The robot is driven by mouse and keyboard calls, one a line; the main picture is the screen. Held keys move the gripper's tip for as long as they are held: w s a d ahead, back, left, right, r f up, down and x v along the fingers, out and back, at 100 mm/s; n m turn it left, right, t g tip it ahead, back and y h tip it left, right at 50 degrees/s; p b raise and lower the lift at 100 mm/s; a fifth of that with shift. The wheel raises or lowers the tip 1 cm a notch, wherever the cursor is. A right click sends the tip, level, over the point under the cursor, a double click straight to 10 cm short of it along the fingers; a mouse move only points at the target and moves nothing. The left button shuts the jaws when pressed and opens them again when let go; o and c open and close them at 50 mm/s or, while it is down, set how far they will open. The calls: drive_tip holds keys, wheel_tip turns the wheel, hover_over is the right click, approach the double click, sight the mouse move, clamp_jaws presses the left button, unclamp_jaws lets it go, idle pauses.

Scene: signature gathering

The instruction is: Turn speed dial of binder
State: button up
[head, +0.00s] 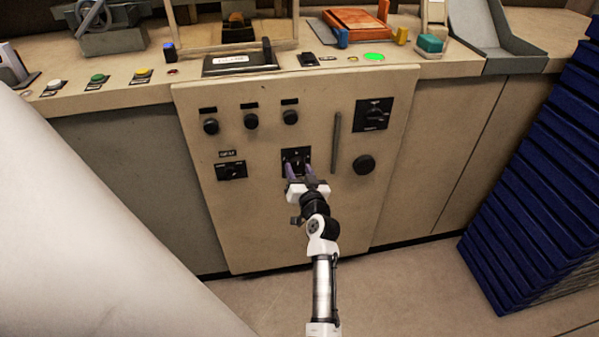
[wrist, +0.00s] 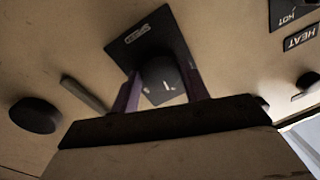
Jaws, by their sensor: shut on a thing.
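The binder's beige front panel (head: 235,240) carries several dials. At its middle, a black dial on a square black plate (head: 297,153) sits in front of my gripper (head: 300,172). In the wrist view the dial's round knob (wrist: 160,74) lies between the two purplish fingers of my gripper (wrist: 160,88), which is shut on it from both sides. My gripper hides the lower part of the dial in the head view.
A dial marked HEAT (head: 231,170) is on the left, three knobs (head: 250,121) above it. A dark dial (head: 372,114), a round black knob (head: 364,164) and a vertical bar handle (head: 335,142) are on the right. Stacked blue crates (head: 545,190) stand far right.

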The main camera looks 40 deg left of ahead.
drive_tip(key=m, duration=0.5)
drive_tip(key=shift+t, duration=0.3)
drive_tip(key=m+p, duration=0.1)
drive_tip(key=m, duration=0.5)
drive_tip(key=shift+s+f+t, duration=0.1)
drive_tip(key=shift+t, duration=0.2)
drive_tip(key=o, duration=1)
drive_tip(key=b+v, duration=0.3)
drive_tip(key=v, duration=1)
drive_tip(key=shift+s+d, duration=0.25)
drive_tip(key=shift+d, duration=0.1)
